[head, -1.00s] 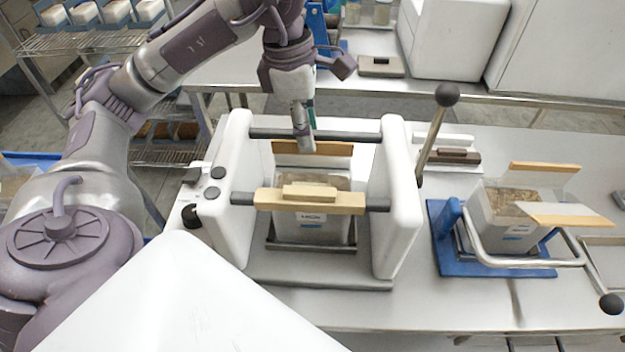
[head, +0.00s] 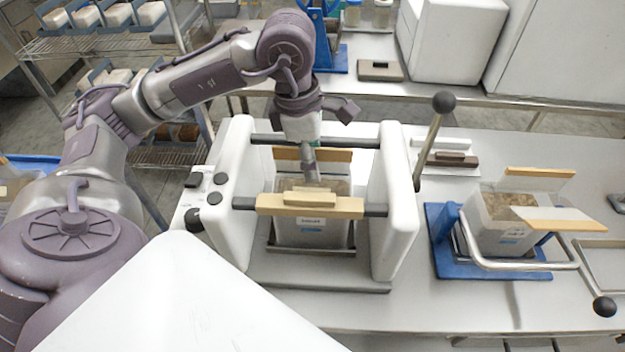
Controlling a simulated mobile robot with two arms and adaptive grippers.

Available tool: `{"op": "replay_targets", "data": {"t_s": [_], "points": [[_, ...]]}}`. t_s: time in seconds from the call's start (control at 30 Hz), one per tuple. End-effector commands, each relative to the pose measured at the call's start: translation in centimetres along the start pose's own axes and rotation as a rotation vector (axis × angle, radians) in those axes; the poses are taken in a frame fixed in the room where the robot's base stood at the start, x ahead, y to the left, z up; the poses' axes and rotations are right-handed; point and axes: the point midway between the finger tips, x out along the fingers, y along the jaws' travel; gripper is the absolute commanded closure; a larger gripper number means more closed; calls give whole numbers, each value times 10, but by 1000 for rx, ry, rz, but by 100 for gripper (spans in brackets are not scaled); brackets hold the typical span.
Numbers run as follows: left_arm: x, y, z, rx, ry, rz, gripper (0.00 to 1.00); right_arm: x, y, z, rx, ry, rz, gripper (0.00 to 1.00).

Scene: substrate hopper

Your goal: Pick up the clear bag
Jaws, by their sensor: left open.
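A clear bag (head: 313,232) with brown substrate and a small label stands upright in the white frame machine (head: 398,215), between its two side walls. Wooden bars are at its front and back top edges. My left gripper (head: 311,175) points down into the bag's mouth area, between the front and back bars. Its fingertips are partly hidden behind the front bar, and I cannot see them touching the bag. A second clear bag (head: 493,232) with substrate stands in a blue stand (head: 447,262) at the right. My right gripper is not in view.
The machine's front wooden bar (head: 310,204) and rear bar are close around my left gripper. A lever with a black knob (head: 444,102) rises to the machine's right. A bent metal handle (head: 520,266) crosses in front of the blue stand. Table surface between machine and stand is clear.

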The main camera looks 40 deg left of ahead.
Motion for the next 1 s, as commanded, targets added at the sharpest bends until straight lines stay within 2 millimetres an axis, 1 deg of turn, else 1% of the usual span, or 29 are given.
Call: {"op": "replay_targets", "data": {"t_s": [0.37, 0.67, 0.7, 0.93, 0.97, 1.0], "points": [[4, 0, 0, 0, -1, 0, 57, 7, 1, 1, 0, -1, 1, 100], [3, 0, 0, 0, -1, 0, 57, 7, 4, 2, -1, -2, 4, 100], [3, 0, 0, 0, -1, 0, 58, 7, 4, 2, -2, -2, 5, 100], [3, 0, 0, 0, -1, 0, 97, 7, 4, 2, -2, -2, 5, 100], [3, 0, 0, 0, -1, 0, 100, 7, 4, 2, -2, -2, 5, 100], [3, 0, 0, 0, -1, 0, 100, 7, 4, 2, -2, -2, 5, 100]]}}
